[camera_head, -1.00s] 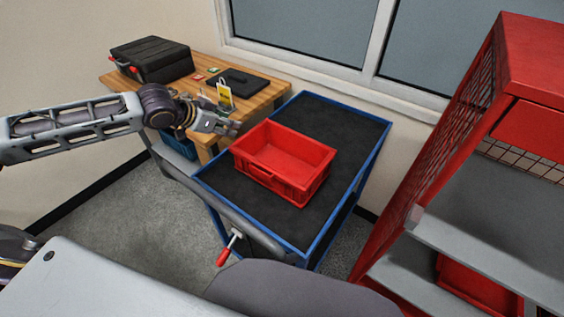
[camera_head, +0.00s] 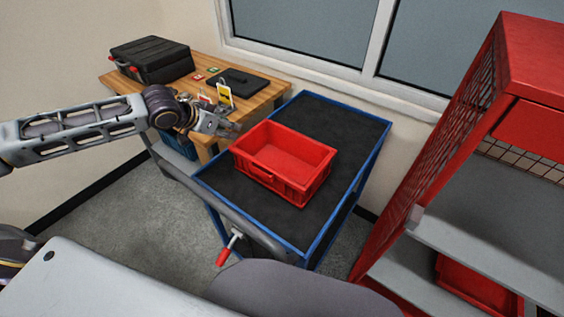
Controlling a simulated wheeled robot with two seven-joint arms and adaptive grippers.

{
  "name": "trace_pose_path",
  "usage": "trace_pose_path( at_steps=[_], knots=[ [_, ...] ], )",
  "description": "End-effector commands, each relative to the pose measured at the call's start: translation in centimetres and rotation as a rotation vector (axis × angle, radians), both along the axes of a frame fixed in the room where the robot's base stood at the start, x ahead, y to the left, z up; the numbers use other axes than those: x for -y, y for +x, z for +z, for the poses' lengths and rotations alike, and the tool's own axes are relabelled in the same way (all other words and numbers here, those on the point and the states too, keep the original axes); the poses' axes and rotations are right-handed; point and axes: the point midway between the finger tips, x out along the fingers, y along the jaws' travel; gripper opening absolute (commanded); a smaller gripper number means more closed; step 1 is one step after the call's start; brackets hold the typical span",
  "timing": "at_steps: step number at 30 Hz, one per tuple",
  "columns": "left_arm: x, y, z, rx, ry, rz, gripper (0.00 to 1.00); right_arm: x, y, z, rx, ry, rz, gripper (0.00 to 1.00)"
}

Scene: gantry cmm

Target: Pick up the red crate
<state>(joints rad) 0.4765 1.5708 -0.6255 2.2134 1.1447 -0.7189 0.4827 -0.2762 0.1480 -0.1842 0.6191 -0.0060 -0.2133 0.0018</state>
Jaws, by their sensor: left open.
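The red crate (camera_head: 284,183) is an empty, open-topped box. It stands upright on the black top of a blue-framed cart (camera_head: 345,128), near the cart's middle. My left gripper (camera_head: 232,129) is open and empty, just left of the crate's back-left corner. In the picture it lies over the gap between the wooden table and the cart, and it looks apart from the crate. My right gripper is not in view.
A wooden table (camera_head: 268,93) behind on the left carries a black case (camera_head: 152,60), a dark flat item and small tags. A red shelf unit (camera_head: 535,62) stands at right. The cart top behind the crate is clear.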

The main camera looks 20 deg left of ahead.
Motion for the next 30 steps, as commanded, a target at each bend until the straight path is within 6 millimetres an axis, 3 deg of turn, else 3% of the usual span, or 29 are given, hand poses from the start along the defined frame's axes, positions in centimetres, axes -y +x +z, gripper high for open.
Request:
trace_pose_path(
  at_steps=[30],
  knots=[
    [1.5,4.3,-4.5,0.0,-0.002,0.0,0.4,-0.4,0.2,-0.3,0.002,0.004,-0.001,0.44]
  ],
)
